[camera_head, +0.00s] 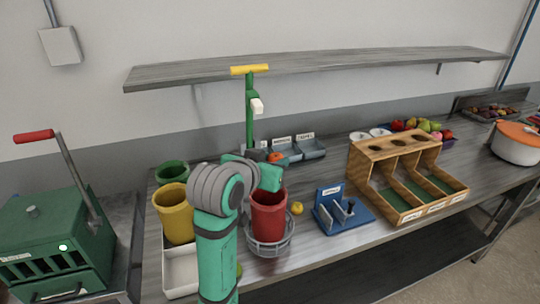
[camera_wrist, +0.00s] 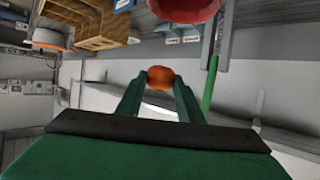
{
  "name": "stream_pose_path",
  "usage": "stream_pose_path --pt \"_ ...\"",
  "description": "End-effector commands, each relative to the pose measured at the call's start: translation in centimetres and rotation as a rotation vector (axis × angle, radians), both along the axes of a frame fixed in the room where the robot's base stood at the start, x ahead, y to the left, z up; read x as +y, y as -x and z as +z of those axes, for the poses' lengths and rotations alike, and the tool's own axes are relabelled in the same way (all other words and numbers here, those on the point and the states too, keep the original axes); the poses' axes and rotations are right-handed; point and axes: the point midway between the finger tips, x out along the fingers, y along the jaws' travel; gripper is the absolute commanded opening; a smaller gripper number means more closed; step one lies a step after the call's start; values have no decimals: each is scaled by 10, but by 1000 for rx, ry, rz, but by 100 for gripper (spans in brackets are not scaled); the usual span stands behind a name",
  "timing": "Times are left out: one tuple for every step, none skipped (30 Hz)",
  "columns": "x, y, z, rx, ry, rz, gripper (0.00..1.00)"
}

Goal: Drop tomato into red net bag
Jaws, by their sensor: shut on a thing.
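The tomato (camera_wrist: 160,77) is round and orange-red, held between the two fingertips of my gripper (camera_wrist: 160,82) in the wrist view. In the head view it shows small (camera_head: 276,157) beside my green gripper (camera_head: 268,164), behind and above the red bag. The red bag (camera_head: 268,216) stands upright in a round wire holder (camera_head: 270,246) on the counter, its opening facing up. Part of its rim shows at the top of the wrist view (camera_wrist: 185,10). My arm hides some of the bag's left side. In the head view the tomato appears above the far side of the bag's rim.
A yellow container (camera_head: 173,214) and a green one (camera_head: 171,173) stand left of my arm. A green post with a yellow top (camera_head: 250,105) rises behind. A blue stand (camera_head: 342,212) and wooden bin (camera_head: 420,190) are right. A shelf (camera_head: 320,66) hangs above.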

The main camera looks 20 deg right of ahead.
Motion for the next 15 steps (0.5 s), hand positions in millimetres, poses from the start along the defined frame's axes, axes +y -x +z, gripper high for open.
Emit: stream_pose_path --pt "0 0 -4 2 -1 0 12" --pt "0 0 -7 3 0 0 12" --pt "0 0 -11 3 0 0 12" --pt "0 0 -14 2 0 -1 12" --pt "0 0 -17 2 0 -1 12" --pt "0 0 -22 3 0 0 12" --pt "0 0 -25 3 0 1 12" --pt "0 0 -29 3 0 1 12" --pt "0 0 -33 3 1 1 12" --pt "0 0 -36 3 0 1 12" --pt "0 0 -39 2 1 1 12" --pt "0 0 -43 1 0 0 12" --pt "0 0 -45 3 0 1 12" --pt "0 0 -48 3 0 1 12" --pt "0 0 -50 2 1 1 12"
